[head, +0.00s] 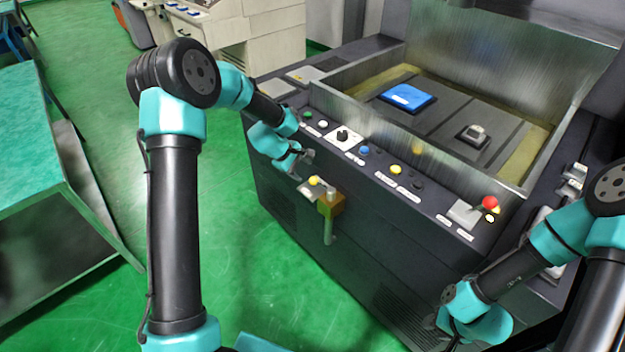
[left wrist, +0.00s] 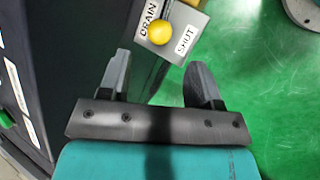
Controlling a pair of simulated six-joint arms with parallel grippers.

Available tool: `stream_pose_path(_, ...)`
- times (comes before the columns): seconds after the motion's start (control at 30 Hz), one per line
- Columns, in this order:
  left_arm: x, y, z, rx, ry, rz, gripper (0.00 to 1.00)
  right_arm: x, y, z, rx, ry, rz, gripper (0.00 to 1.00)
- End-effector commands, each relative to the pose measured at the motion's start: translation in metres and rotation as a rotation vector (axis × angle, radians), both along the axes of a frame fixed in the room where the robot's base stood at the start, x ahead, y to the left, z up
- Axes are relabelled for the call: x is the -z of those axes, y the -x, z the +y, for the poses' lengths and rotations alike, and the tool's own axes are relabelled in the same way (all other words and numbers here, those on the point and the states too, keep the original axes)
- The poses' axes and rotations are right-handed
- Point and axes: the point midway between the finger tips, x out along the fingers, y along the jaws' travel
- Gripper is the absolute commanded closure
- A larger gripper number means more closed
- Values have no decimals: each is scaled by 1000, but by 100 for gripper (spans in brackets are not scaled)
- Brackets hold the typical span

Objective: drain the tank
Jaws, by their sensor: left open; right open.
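The tank (head: 345,112) is a metal-walled basin in the dark machine, with yellowish liquid around dark plates. On the machine's front is a brass valve (head: 331,205) with a pipe hanging down. Beside it a yellow knob (head: 313,181) sits at a small plate; the left wrist view shows the knob (left wrist: 159,32) near the printed words DRAIN and SHUT. I cannot tell which setting it is at. My left gripper (head: 302,164) is open and empty, just above the knob in the head view. My right gripper (head: 440,326) is open at lower right, away from the valve.
A control panel (head: 375,160) with buttons, a dial and a red button (head: 490,203) runs along the tank's front. A blue block (head: 407,96) and a small dark part (head: 473,134) are in the tank. A green-topped table (head: 40,140) stands left; floor between is clear.

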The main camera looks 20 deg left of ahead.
Motion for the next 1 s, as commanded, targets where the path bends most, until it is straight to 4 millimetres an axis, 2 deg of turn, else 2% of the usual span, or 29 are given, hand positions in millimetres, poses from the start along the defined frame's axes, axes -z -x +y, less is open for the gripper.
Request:
stream_pose_path(0.2,32,-11,-18,1,0,2,42,0,0,0,0,0,0,57)
stream_pose_path(0.43,56,-20,-31,1,0,0,42,0,0,0,0,0,0,57)
stream_pose_path(0.83,63,-22,-35,0,-1,-2,42,0,0,0,0,0,0,57)
stream_pose_path(1.0,63,-22,-34,0,-1,-2,56,0,0,0,0,0,0,57)
